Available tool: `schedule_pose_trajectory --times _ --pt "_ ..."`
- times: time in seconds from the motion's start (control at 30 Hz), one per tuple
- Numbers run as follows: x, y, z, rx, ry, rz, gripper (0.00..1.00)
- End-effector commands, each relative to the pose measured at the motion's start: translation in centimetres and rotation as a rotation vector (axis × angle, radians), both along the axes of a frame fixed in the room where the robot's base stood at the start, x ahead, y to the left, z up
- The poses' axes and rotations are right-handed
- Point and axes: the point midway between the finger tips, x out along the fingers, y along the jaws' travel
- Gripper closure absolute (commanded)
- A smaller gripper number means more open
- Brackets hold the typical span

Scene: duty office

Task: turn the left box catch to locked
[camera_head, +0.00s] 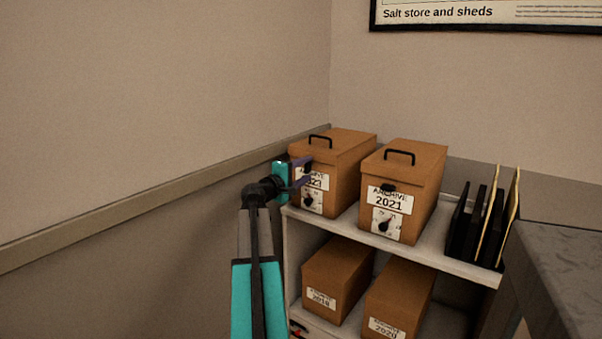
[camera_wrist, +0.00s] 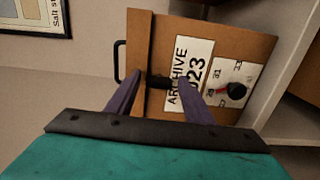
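The left box (camera_head: 345,160) is a brown archive box labelled 2023, on the shelf top; its front also shows in the wrist view (camera_wrist: 145,30). A small dark catch (camera_wrist: 160,82) sits at its lid seam, seeming to lie along the box's height. Below the label is a white plate with a black round dial (camera_wrist: 236,91), which has a red mark; the dial also shows in the head view (camera_head: 308,202). My gripper (camera_head: 308,170) is open at the front of this box, its purple fingers (camera_wrist: 162,88) on either side of the catch. I cannot tell whether they touch it.
A second brown box (camera_head: 420,165) labelled 2021 stands to the right, with its own dark catch (camera_head: 388,188) and dial (camera_head: 384,226). Black and yellow folders (camera_head: 485,220) stand further right. More boxes fill the lower shelf (camera_head: 335,275). A wall is close on the left.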

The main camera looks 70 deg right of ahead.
Motion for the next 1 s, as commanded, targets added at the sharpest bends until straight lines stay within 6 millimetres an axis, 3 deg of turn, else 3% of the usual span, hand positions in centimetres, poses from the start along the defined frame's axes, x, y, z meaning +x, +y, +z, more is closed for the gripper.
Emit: schedule_pose_trajectory --times 0.53,1.0 --pt "0.4 0.8 0.1 -0.001 0.002 0.006 0.48" --pt "2.0 6.2 0.1 -0.002 0.002 0.007 0.48"
